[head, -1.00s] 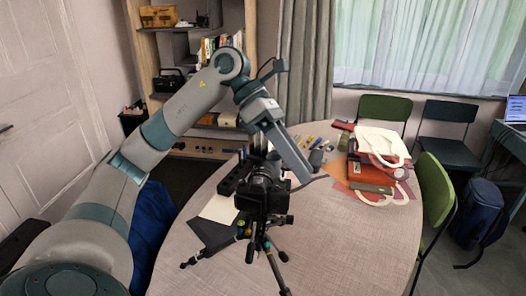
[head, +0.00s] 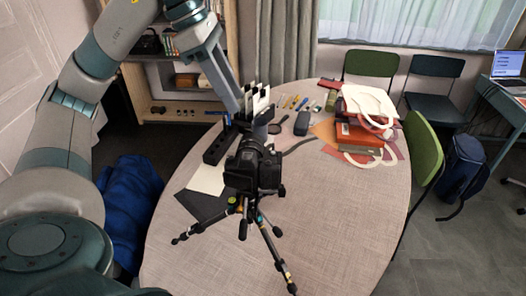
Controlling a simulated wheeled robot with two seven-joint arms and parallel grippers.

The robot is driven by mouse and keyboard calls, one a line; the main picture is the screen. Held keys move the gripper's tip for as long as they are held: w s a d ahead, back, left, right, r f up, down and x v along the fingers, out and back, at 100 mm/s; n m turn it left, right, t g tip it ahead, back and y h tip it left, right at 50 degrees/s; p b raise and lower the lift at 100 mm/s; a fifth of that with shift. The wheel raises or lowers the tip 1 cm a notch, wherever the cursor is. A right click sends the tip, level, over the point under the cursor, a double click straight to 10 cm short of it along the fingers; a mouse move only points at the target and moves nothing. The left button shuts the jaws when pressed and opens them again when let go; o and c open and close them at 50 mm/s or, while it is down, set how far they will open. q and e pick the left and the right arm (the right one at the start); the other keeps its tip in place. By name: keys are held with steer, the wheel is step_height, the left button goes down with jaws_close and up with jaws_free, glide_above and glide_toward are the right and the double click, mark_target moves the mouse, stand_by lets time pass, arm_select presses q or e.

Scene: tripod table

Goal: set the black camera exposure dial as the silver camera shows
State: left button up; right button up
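A black camera (head: 254,172) sits on a small black tripod (head: 262,222) on the round table, upright. Its exposure dial is too small to make out. No silver camera can be told apart in this view. My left gripper (head: 238,112) comes down from the upper left. Its fingertips are just above and behind the black camera, near a dark holder with white cards; whether they touch anything cannot be told. Its finger gap is not clear. My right gripper is not in view.
A dark holder with white cards (head: 257,100) stands behind the camera. Red and brown folders with a white bag (head: 368,102) lie at the back right. A dark sheet and a cream paper (head: 207,178) lie left of the tripod. The table's front right (head: 340,220) is clear.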

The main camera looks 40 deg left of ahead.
mark_target(268, 161)
arm_select(q)
steer(key=p+x, duration=0.4)
steer(key=x, duration=1.3)
steer(key=shift+f+p, duration=0.15)
steer(key=shift+p, duration=0.15)
steer(key=shift+c, duration=0.2)
jaws_close()
